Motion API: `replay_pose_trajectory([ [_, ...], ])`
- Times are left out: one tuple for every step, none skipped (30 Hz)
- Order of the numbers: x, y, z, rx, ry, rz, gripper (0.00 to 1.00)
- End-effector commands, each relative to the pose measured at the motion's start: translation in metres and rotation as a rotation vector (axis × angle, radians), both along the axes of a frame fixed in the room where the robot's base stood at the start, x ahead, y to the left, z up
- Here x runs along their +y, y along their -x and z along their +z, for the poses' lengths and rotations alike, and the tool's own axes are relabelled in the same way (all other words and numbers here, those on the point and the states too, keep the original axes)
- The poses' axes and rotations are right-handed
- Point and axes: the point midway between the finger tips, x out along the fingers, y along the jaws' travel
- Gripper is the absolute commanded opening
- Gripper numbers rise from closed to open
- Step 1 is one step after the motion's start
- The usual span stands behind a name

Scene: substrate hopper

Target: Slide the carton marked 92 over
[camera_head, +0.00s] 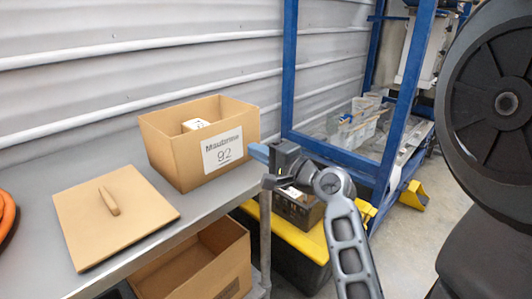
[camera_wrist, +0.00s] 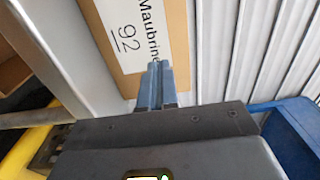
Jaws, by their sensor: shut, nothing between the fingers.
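The carton marked 92 (camera_head: 175,158) is an open brown box with a white label reading Maubring 92. It stands upright on the grey bench near its right end, with a small white item (camera_head: 196,124) inside. My gripper (camera_head: 256,150) is shut and empty, at the right side of the carton with its fingers pointing at it. In the wrist view the shut blue-grey fingertips (camera_wrist: 156,68) lie over the lower edge of the carton (camera_wrist: 110,40), beside the label. I cannot tell whether they touch the carton.
A flat brown lid with a wooden handle (camera_head: 112,218) lies on the bench (camera_head: 140,249) left of the carton. An orange coil (camera_head: 6,214) is at the far left. Another open box (camera_head: 200,272) sits below. A blue frame (camera_head: 289,75) stands behind my gripper.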

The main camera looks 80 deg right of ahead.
Motion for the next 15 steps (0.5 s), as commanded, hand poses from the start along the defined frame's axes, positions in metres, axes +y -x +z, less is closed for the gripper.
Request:
replay_pose_trajectory([
  [-0.006,-0.009,0.003,-0.001,0.001,0.0,0.0],
  [-0.009,-0.014,0.003,-0.001,0.0,0.001,0.0],
  [-0.013,-0.021,0.003,0.0,0.001,0.001,0.0],
  [-0.016,-0.026,0.003,-0.001,0.001,0.001,0.0],
  [-0.019,-0.031,0.002,-0.001,-0.001,0.002,0.0],
  [-0.023,-0.037,0.003,0.0,0.001,0.001,0.0],
  [-0.026,-0.042,0.002,0.001,0.001,0.002,0.0],
  [-0.029,-0.046,0.003,0.001,0.001,0.001,0.0],
  [-0.032,-0.051,0.002,0.0,0.001,0.001,0.0],
  [-0.034,-0.054,0.002,0.0,0.001,0.0,0.0],
  [-0.036,-0.058,0.002,0.001,0.001,0.0,0.0],
  [-0.038,-0.062,0.002,0.001,0.0,0.001,0.0],
  [-0.04,-0.064,0.002,0.001,0.001,0.001,0.0],
  [-0.041,-0.066,0.001,0.001,0.001,0.001,0.0],
  [-0.042,-0.069,0.001,0.0,0.0,0.001,0.0],
])
